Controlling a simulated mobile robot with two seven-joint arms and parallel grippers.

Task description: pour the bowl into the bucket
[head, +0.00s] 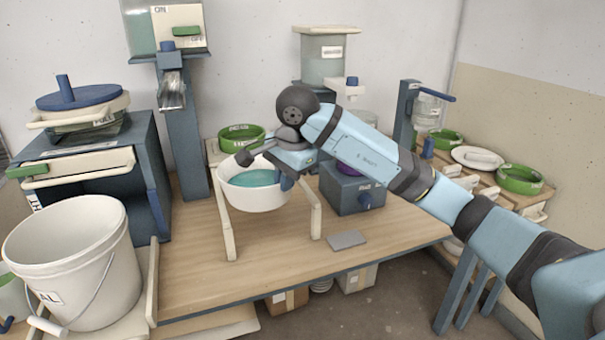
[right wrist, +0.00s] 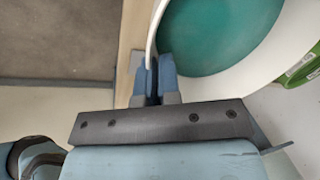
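The white bowl (head: 240,199) holds teal liquid and sits level between two cream uprights of a stand on the wooden bench. My right gripper (head: 286,181) is at the bowl's right-hand rim. In the right wrist view, the bowl's wall (right wrist: 152,40) runs down between the two blue fingers (right wrist: 153,80), which are closed closely on it. The white bucket (head: 75,255), with a wire handle and a partly visible label, stands open and upright at the front left. Its inner bottom is hidden. My left gripper is not in view.
A dark blue cabinet (head: 95,165) stands behind the bucket. A blue box (head: 350,190) and a flat grey plate (head: 347,240) are right of the bowl. A green bowl (head: 241,138) is behind it. The bench's front middle is bare.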

